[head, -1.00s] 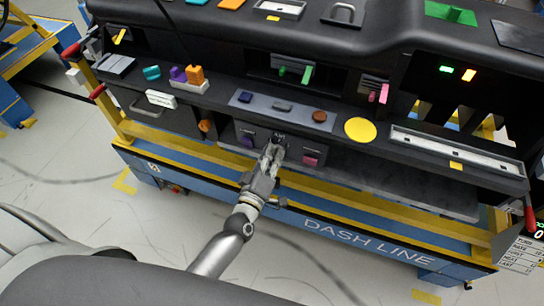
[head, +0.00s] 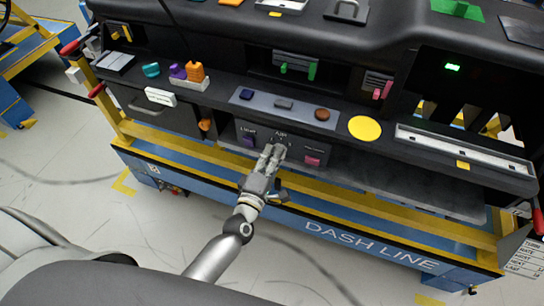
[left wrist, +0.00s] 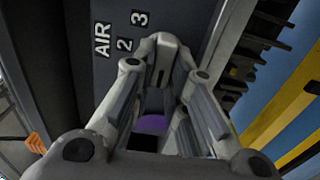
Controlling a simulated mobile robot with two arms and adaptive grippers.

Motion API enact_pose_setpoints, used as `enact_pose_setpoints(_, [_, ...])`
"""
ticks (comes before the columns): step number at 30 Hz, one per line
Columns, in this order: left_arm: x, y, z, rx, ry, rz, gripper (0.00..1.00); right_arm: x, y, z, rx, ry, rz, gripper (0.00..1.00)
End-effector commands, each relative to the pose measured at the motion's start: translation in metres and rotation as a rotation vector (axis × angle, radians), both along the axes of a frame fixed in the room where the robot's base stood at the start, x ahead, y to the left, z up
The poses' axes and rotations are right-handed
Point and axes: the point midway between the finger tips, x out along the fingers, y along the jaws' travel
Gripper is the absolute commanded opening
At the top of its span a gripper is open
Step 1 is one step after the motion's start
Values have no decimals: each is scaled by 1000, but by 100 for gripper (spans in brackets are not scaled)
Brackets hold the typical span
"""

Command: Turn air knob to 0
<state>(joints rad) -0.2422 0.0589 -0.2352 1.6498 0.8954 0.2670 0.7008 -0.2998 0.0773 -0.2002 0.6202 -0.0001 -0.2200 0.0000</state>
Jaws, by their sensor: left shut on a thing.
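The dark panel with the AIR label (head: 280,134) is on the front of the dashboard, below the shelf. My left gripper (head: 274,149) is at this panel, just below the label, and is shut on the air knob. The fingers hide the knob, so I cannot read its setting. The left wrist view shows the fingertips (left wrist: 161,60) together against the panel, beside the printed AIR (left wrist: 103,40) and the numbers 2 and 3. A 0 mark is not visible there. My right gripper is not in view.
A purple knob (head: 248,140) under "Light" sits left of the gripper; purple also shows between the fingers in the left wrist view (left wrist: 153,123). The shelf above holds a yellow disc (head: 364,128). A yellow rail runs below.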

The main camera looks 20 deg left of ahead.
Motion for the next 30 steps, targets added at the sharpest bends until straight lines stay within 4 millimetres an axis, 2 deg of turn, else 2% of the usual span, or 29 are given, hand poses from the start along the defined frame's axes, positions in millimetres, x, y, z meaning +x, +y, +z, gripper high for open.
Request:
enact_pose_setpoints(12, [2, 0, 4, -12, -9, 2, 0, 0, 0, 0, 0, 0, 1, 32])
enact_pose_setpoints(13, [2, 0, 4, -12, -9, 2, 18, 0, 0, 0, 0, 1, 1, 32])
enact_pose_setpoints(17, [2, 0, 4, -11, -8, 2, 35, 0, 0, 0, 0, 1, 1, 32])
enact_pose_setpoints(26, [1, 0, 1, -8, -3, 1, 36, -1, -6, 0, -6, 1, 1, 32])
enact_pose_setpoints(30, [-9, 0, 0, -7, 0, 0, 36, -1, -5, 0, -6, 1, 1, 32])
